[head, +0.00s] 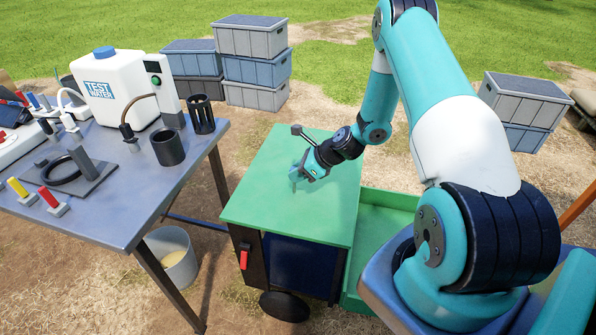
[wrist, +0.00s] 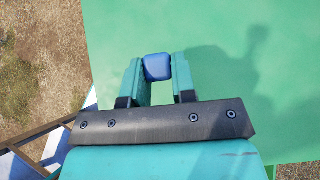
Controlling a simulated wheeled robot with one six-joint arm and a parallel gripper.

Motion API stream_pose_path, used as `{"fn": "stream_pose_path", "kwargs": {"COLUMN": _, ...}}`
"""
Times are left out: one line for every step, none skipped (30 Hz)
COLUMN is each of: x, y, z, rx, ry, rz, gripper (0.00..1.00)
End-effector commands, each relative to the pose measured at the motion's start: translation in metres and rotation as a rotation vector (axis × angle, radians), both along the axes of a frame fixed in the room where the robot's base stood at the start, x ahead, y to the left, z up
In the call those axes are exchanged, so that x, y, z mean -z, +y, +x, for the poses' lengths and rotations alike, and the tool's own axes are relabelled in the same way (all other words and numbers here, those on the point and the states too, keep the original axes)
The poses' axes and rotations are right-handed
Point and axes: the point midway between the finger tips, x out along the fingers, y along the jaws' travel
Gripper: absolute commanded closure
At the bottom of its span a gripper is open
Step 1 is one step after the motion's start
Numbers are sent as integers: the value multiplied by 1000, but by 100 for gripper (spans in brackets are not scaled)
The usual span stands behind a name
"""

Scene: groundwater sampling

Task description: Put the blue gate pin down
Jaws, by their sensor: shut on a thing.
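The blue gate pin (wrist: 157,67) shows in the wrist view as a rounded blue block between my two fingertips. My gripper (wrist: 158,72) is shut on it. In the head view, my gripper (head: 294,181) points down over the green cart top (head: 255,205). The pin cannot be made out in the head view. The green surface lies behind the pin in the wrist view (wrist: 250,110). I cannot tell whether the pin touches that surface.
A metal table (head: 120,215) on the left holds a white test water container (head: 112,88), dark cylinders and coloured-handled items. A bucket (head: 172,258) stands beneath it. Stacked crates (head: 252,68) stand at the back. The cart top around my gripper is clear.

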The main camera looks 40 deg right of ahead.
Motion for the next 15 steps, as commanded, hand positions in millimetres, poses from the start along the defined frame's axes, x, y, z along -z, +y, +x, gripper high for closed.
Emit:
{"fn": "stream_pose_path", "kwargs": {"x": 3, "y": 0, "z": 0, "rx": 0, "ry": 0, "rz": 0, "gripper": 94}}
{"fn": "stream_pose_path", "kwargs": {"x": 4, "y": 0, "z": 0, "rx": 0, "ry": 0, "rz": 0, "gripper": 94}}
{"fn": "stream_pose_path", "kwargs": {"x": 5, "y": 0, "z": 0, "rx": 0, "ry": 0, "rz": 0, "gripper": 94}}
{"fn": "stream_pose_path", "kwargs": {"x": 6, "y": 0, "z": 0, "rx": 0, "ry": 0, "rz": 0, "gripper": 94}}
{"fn": "stream_pose_path", "kwargs": {"x": 7, "y": 0, "z": 0, "rx": 0, "ry": 0, "rz": 0, "gripper": 94}}
{"fn": "stream_pose_path", "kwargs": {"x": 8, "y": 0, "z": 0, "rx": 0, "ry": 0, "rz": 0, "gripper": 94}}
{"fn": "stream_pose_path", "kwargs": {"x": 9, "y": 0, "z": 0, "rx": 0, "ry": 0, "rz": 0, "gripper": 94}}
{"fn": "stream_pose_path", "kwargs": {"x": 10, "y": 0, "z": 0, "rx": 0, "ry": 0, "rz": 0, "gripper": 94}}
{"fn": "stream_pose_path", "kwargs": {"x": 11, "y": 0, "z": 0, "rx": 0, "ry": 0, "rz": 0, "gripper": 94}}
{"fn": "stream_pose_path", "kwargs": {"x": 11, "y": 0, "z": 0, "rx": 0, "ry": 0, "rz": 0, "gripper": 94}}
{"fn": "stream_pose_path", "kwargs": {"x": 11, "y": 0, "z": 0, "rx": 0, "ry": 0, "rz": 0, "gripper": 94}}
{"fn": "stream_pose_path", "kwargs": {"x": 10, "y": 0, "z": 0, "rx": 0, "ry": 0, "rz": 0, "gripper": 94}}
{"fn": "stream_pose_path", "kwargs": {"x": 10, "y": 0, "z": 0, "rx": 0, "ry": 0, "rz": 0, "gripper": 71}}
{"fn": "stream_pose_path", "kwargs": {"x": 10, "y": 0, "z": 0, "rx": 0, "ry": 0, "rz": 0, "gripper": 64}}
{"fn": "stream_pose_path", "kwargs": {"x": 10, "y": 0, "z": 0, "rx": 0, "ry": 0, "rz": 0, "gripper": 54}}
